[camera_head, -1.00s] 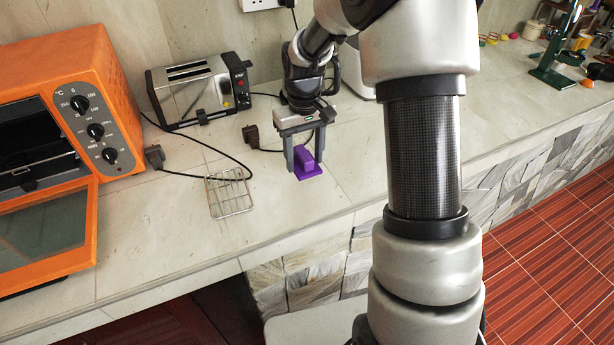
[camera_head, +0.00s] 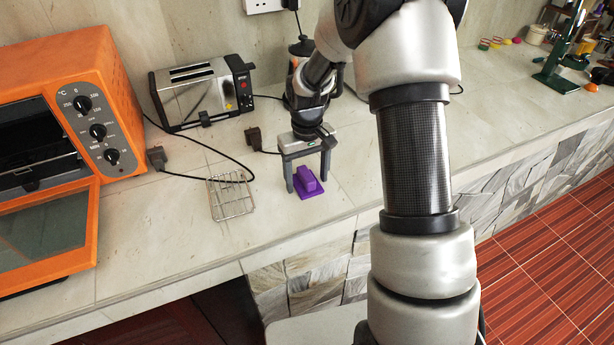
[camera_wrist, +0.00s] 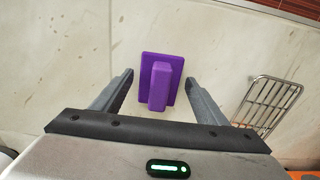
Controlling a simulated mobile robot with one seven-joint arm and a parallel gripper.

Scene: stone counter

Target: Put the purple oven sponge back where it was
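The purple oven sponge (camera_head: 308,184) lies on the stone counter, its raised grip block facing up. It also shows in the wrist view (camera_wrist: 160,82), ahead of and between the fingers. My gripper (camera_head: 307,186) is open, with one finger on each side of the sponge in the head view. In the wrist view, gaps show between the sponge and both fingertips (camera_wrist: 160,77), so it is not held. Whether the fingertips touch the counter cannot be told.
A wire rack (camera_head: 231,195) lies on the counter left of the sponge. The orange oven (camera_head: 112,110) stands at the left with its door open. A toaster (camera_head: 203,92) stands behind, with a black cable and plug (camera_head: 254,138) nearby. The counter's front edge is close.

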